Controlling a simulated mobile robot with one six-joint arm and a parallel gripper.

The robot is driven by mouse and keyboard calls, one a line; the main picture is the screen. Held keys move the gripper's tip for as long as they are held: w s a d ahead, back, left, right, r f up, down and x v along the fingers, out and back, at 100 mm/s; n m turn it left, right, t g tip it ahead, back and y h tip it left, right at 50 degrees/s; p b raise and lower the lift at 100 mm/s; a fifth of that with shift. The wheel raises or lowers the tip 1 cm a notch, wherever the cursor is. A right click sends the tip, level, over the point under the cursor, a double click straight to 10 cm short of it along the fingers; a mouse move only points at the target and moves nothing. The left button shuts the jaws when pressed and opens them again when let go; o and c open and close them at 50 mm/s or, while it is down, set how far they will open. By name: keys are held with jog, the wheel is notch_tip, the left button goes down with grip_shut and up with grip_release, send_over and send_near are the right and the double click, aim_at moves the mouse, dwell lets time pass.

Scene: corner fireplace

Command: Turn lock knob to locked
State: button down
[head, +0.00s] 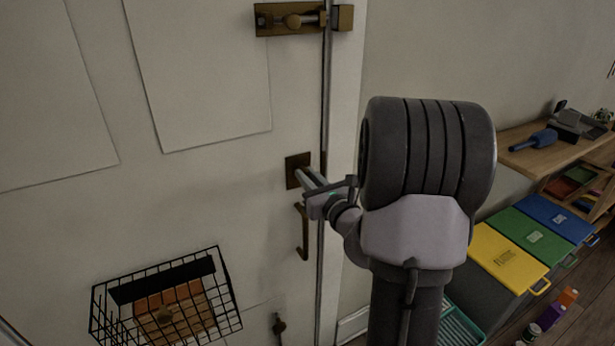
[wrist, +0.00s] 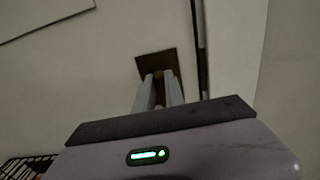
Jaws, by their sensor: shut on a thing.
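The lock knob sits on a square brown plate (head: 292,163) near the right edge of the white door (head: 220,190). The plate also shows in the wrist view (wrist: 152,64). My gripper (head: 301,176) reaches the plate from the right, and its two grey fingers (wrist: 161,88) are shut on the lock knob. Only a small dark part of the knob (wrist: 173,78) shows between the fingers. The fingers hide most of the knob, so I cannot tell which way it is turned.
A brass slide bolt (head: 290,19) is above the plate, and a bronze pull handle (head: 304,237) hangs just below. A black wire basket (head: 223,270) is on the lower door. To the right are a wooden shelf (head: 560,155) and yellow (head: 508,257), green (head: 535,237) and blue (head: 558,217) lids.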

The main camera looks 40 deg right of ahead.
jog(key=shift+r+p, duration=0.1)
jog(key=shift+p, duration=0.25)
jog(key=m+p, duration=0.5)
jog(key=d+m+p, duration=0.1)
jog(key=m+p, duration=0.1)
jog(key=shift+s+m+p, duration=0.1)
jog(key=shift+m+p, duration=0.2)
jog(key=shift+p, duration=0.1)
jog(key=shift+d+f+m+p, duration=0.1)
jog(key=shift+f+m+p, duration=0.1)
jog(key=shift+m+p, duration=1.45)
jog(key=shift+d+f+m+p, duration=0.1)
jog(key=shift+f+m+p, duration=0.15)
jog(key=shift+m+p, duration=1.4)
jog(key=shift+f+m+p, duration=0.2)
jog(key=shift+m+p, duration=1.35)
jog(key=shift+m, duration=0.15)
jog(key=shift+f, duration=0.1)
